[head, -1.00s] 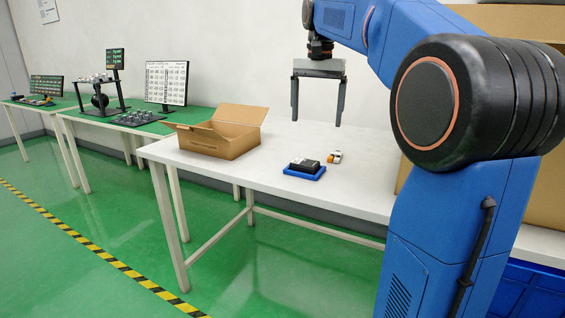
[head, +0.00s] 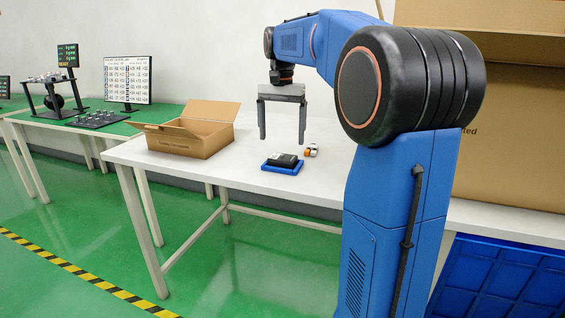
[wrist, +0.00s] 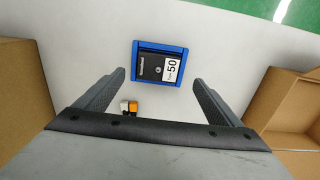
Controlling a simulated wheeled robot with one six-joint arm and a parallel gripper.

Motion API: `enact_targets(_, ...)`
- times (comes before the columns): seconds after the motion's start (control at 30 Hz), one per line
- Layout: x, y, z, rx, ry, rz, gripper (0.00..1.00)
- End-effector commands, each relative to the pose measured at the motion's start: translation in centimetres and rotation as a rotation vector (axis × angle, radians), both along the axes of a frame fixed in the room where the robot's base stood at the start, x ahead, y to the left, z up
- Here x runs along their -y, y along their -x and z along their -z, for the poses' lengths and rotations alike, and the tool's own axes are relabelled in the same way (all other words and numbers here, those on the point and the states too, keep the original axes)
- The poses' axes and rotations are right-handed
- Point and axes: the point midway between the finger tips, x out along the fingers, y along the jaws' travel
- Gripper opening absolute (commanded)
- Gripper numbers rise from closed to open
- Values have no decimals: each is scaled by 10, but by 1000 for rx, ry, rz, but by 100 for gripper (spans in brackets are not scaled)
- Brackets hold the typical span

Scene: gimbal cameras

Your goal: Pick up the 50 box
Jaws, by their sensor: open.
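The 50 box (wrist: 160,66) is a small black box with a white label reading "50" in the wrist view. It lies in a shallow blue tray (wrist: 159,83) on the white table. In the head view the black box (head: 283,159) sits in the blue tray (head: 281,169) near the table's front edge. My gripper (head: 282,142) is open and empty, pointing down above the table. In the wrist view its two fingers (wrist: 158,80) are spread wide, with the box between and ahead of them.
Small orange and white items (wrist: 129,106) lie beside the tray. An open cardboard box (head: 193,140) stands on the table (head: 236,171) at left. A large cardboard box (head: 510,130) stands at right. A blue crate (head: 490,280) is low at right.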

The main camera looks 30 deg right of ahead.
Motion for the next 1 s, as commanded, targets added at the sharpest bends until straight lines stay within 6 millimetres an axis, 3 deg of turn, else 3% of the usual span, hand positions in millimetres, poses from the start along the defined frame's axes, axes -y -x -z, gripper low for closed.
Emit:
enact_targets(0.33, 1, 1, 25, -1, 0, 0, 88)
enact_targets(0.6, 2, 3, 61, -1, 0, 0, 88)
enact_targets(0.93, 2, 2, 68, 0, 0, 0, 88)
enact_targets(0.97, 2, 2, 68, 0, 0, 0, 86)
enact_targets(1.0, 2, 2, 67, 0, 0, 0, 76)
